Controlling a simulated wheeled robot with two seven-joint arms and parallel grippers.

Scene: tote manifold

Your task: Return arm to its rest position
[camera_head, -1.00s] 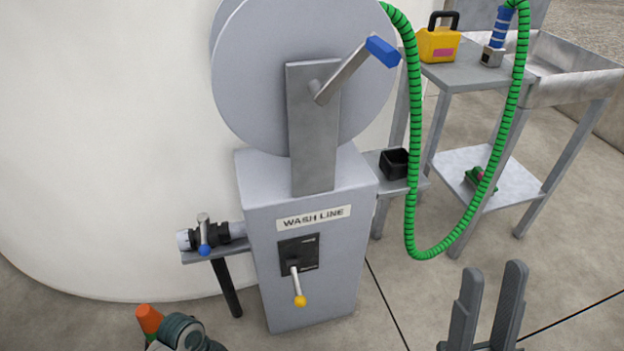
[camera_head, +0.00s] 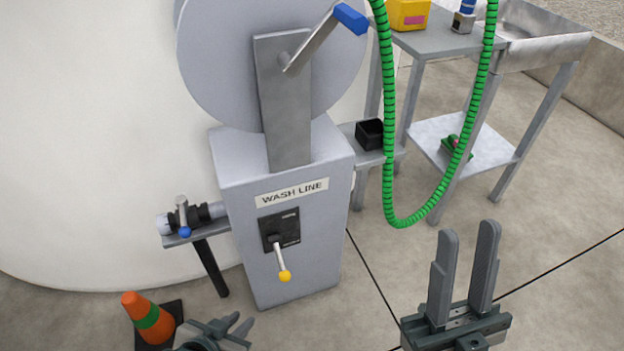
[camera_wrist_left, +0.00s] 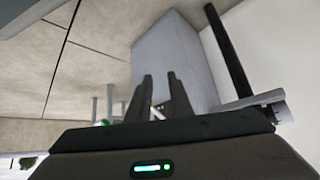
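My left gripper (camera_head: 238,321) is at the bottom edge of the head view, right of the traffic cone. In the left wrist view its two fingers (camera_wrist_left: 159,78) stand apart with nothing between them. My right gripper (camera_head: 467,232) is at the lower right of the head view, with its two fingers upright, apart and empty. It is over the floor, clear of the grey wash line cabinet (camera_head: 330,240). The cabinet also shows in the left wrist view (camera_wrist_left: 172,55). Most of the left arm is out of view.
An orange cone (camera_head: 140,305) stands beside my left gripper. A valve (camera_head: 190,217) and a yellow-tipped lever (camera_head: 281,262) are at the cabinet. A green hose (camera_head: 387,150) hangs from above near a grey table (camera_head: 440,38). Floor around the right gripper is clear.

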